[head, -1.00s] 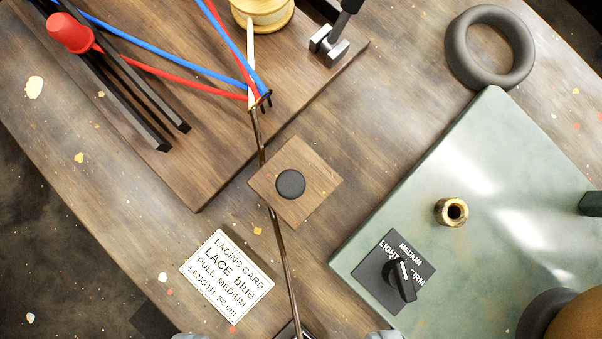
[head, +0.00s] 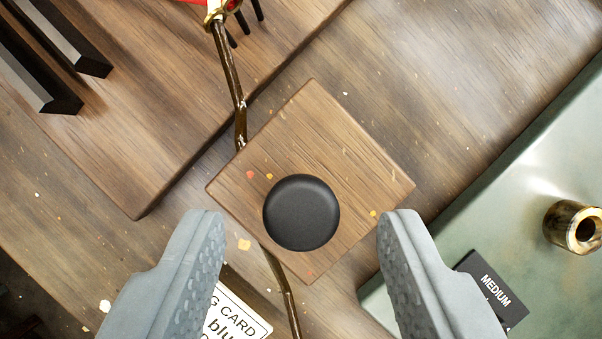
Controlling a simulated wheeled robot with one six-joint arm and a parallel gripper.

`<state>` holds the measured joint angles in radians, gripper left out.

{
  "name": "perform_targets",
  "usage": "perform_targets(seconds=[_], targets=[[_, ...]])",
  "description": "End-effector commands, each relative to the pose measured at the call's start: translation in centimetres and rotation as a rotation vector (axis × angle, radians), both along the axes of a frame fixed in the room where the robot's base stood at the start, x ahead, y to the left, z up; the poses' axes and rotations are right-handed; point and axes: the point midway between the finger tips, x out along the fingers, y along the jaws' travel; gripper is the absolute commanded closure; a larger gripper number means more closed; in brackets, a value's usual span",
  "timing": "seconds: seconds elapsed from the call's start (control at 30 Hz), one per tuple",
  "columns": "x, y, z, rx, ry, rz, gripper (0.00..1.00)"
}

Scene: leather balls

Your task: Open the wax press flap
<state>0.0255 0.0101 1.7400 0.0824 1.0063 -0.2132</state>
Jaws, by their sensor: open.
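A square wooden flap (head: 330,120) with a round black knob (head: 301,212) lies over the brown waxed lace (head: 228,75). I take it for the wax press flap. It looks closed, seen from above. The lace comes out on its upper left and lower edges. My gripper (head: 301,222) is open, with one grey finger on each side of the knob. The fingers are well apart from the knob. I cannot tell how high they are above it.
A wooden board (head: 130,110) with black rails (head: 40,60) lies at the upper left. A green metal plate (head: 530,190) with a brass fitting (head: 573,227) is at the right. A white lacing card (head: 235,318) lies below, partly hidden by my left finger.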

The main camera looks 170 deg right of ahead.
Motion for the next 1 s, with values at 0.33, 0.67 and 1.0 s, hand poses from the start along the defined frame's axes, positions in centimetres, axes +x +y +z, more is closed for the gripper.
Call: perform_targets(seconds=[0.33, 0.67, 1.0], targets=[[0.48, 0.08, -1.24, 0.000, 0.000, 0.000, 0.53], [0.47, 0.07, -1.21, 0.000, 0.000, 0.000, 0.91], [0.58, 0.05, -1.14, 0.007, 0.010, -0.001, 1.00]])
